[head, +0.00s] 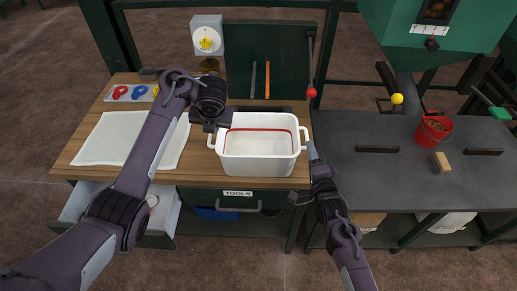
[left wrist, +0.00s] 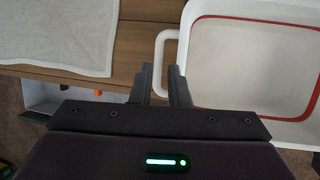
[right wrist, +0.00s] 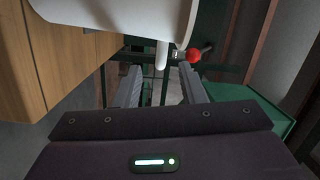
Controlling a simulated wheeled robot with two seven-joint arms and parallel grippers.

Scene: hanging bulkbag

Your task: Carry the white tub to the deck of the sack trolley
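The white tub (head: 260,165) stands on the wooden top of the workbench, near its right end. It looks empty, with a red line around its inside. It also shows in the left wrist view (left wrist: 190,60) and the right wrist view (right wrist: 100,15). My left gripper (head: 213,128) is at the tub's left handle; its fingers (left wrist: 163,80) are close together with the handle between them. My right gripper (head: 312,155) is just beside the right handle. Its fingers (right wrist: 162,80) are apart, with the handle beyond their tips. I cannot make out the sack trolley in any view.
A white cloth (head: 100,140) and a tray of coloured rings (head: 130,92) lie left of the tub. An open drawer (head: 160,217) sticks out below. To the right, a dark table (head: 400,180) carries a red bucket (head: 432,131) and a wooden-backed brush (head: 441,162).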

